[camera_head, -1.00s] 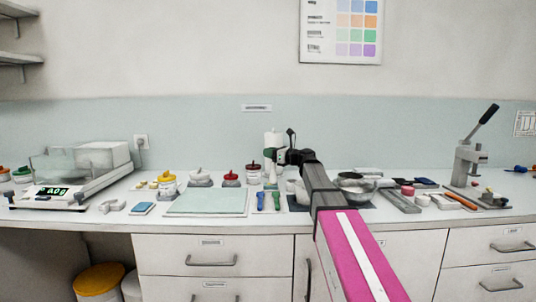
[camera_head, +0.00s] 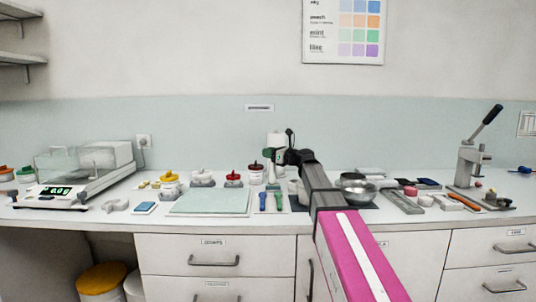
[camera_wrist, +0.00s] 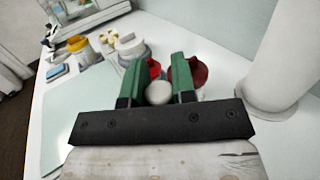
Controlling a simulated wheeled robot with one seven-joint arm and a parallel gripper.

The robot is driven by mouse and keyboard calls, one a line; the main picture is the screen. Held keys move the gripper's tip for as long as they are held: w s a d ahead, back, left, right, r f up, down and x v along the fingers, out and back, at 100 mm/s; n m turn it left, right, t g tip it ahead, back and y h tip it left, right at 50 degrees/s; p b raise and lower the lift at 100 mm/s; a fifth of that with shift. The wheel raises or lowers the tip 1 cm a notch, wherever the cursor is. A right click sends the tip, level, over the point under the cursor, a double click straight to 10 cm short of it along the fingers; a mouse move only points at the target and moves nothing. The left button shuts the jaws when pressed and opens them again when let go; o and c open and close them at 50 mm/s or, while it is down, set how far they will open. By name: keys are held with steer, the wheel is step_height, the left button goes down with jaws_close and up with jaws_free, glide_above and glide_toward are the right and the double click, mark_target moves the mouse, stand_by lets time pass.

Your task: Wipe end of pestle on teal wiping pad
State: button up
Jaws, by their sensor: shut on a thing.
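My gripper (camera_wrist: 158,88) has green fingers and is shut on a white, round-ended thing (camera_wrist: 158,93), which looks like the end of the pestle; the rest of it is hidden. In the head view my gripper (camera_head: 268,153) is small, raised over the back of the counter in front of a white cylinder. A small blue-teal pad (camera_head: 145,207) on a white base lies at the front left of the counter; it looks like the wiping pad. It also shows at the far left in the wrist view (camera_wrist: 57,71). My gripper is well to its right and apart from it.
A pale teal mat (camera_head: 210,202) lies between the pad and my arm. Jars with yellow (camera_head: 169,177) and red (camera_head: 233,175) tops stand behind it. The white cylinder (camera_wrist: 282,60) is close to my gripper's right. A scale (camera_head: 52,192) stands left, a metal bowl (camera_head: 359,188) right.

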steer(key=shift+d, duration=0.75)
steer(key=shift+a, duration=1.1)
steer(key=shift+d, duration=0.1)
steer(key=shift+d+f, duration=0.1)
steer(key=shift+d, duration=0.9)
steer(key=shift+a, duration=1.15)
steer(key=shift+d, duration=1.15)
